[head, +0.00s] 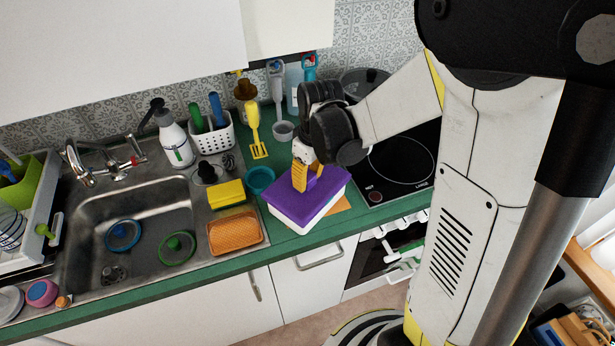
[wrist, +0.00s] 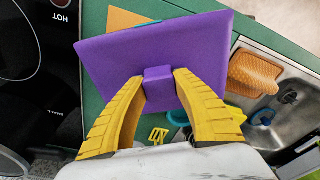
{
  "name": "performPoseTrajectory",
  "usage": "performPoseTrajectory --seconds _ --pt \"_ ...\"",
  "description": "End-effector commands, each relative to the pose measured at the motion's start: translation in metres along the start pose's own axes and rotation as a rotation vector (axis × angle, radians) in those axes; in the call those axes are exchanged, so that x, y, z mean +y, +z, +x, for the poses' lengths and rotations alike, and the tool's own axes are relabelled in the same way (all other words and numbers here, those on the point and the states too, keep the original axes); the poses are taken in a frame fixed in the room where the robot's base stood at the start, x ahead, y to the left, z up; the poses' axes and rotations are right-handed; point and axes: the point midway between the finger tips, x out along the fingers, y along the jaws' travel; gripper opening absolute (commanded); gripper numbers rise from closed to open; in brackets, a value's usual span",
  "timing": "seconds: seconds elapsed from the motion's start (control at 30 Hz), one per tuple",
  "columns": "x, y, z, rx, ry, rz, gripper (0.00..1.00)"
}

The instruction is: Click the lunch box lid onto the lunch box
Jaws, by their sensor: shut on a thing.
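The purple lunch box lid (head: 283,206) lies over the white lunch box (head: 304,221) on the green counter, between the sink and the hob. The lid looks roughly lined up over the box; I cannot tell whether it is seated all round. My gripper (head: 307,180) is above the lid with its yellow fingers pointing down. In the wrist view, my gripper (wrist: 158,88) is shut on the raised purple block in the middle of the lid (wrist: 190,50). In that view the lid hides the box.
The hob (head: 400,165) is to the right. An orange flat piece (head: 340,206) lies beside the box. The counter's front edge is close.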

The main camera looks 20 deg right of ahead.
Motion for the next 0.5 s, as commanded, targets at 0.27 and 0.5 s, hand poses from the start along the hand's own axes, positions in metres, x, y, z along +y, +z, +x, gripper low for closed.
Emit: performPoseTrajectory --seconds 0.27,0.5 --pt "0.0000 0.0005 0.0038 0.000 0.000 0.000 0.00" --pt "0.0000 0.0005 0.0042 0.000 0.000 0.000 0.00"
